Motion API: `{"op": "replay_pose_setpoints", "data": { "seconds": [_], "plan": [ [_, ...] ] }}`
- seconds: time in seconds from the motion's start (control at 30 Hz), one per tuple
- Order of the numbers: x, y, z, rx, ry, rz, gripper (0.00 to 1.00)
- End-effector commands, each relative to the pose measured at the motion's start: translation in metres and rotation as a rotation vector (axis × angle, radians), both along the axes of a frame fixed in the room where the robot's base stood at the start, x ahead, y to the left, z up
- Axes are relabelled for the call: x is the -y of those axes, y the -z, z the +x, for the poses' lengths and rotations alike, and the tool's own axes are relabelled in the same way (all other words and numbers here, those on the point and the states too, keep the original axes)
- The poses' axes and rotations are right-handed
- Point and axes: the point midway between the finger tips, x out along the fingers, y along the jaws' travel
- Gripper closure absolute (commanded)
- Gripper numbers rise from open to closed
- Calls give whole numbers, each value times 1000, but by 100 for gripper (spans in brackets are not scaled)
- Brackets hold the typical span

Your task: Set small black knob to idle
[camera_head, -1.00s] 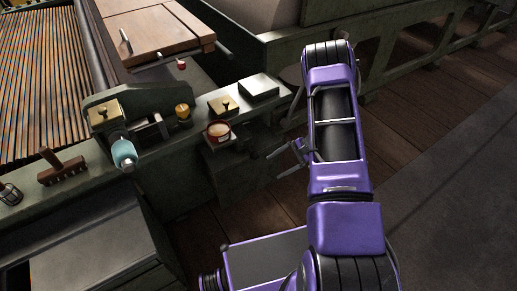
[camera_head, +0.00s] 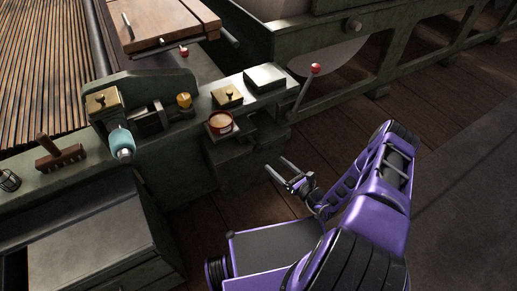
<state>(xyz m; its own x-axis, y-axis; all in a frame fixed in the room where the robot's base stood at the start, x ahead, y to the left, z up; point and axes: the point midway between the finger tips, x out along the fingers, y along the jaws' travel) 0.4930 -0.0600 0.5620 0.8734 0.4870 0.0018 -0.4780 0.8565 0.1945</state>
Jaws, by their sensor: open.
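A small dark knob (camera_head: 229,91) stands on a brass plate (camera_head: 224,98) on the green machine's ledge. Another small dark knob (camera_head: 101,97) sits on a brass-topped block (camera_head: 104,106) further left. I cannot tell which of them is the small black knob, and the markings and setting are too small to read. My gripper (camera_head: 276,165) is open and empty, with its two fingers apart. It is in front of the ledge, to the right of and below both knobs in the picture, touching neither.
A teal-ended handle (camera_head: 121,141) juts out at left. A red-balled lever (camera_head: 308,84) stands at right. Wooden floor (camera_head: 450,110) is open at right.

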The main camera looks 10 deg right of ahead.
Motion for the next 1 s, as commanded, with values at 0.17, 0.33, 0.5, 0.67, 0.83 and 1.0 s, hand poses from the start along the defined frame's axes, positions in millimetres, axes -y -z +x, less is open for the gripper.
{"op": "replay_pose_setpoints", "data": {
  "seconds": [0.17,0.33,0.5,0.67,0.83,1.0],
  "plan": [
    [-21,1,36,3,-5,-4,19],
    [-38,1,66,2,-5,-4,19],
    [-49,1,87,2,-3,-4,19],
    [-54,1,97,0,-2,-3,19],
    [-55,0,99,0,-1,-3,19],
    [-55,0,98,0,-1,-3,27]
  ]
}}
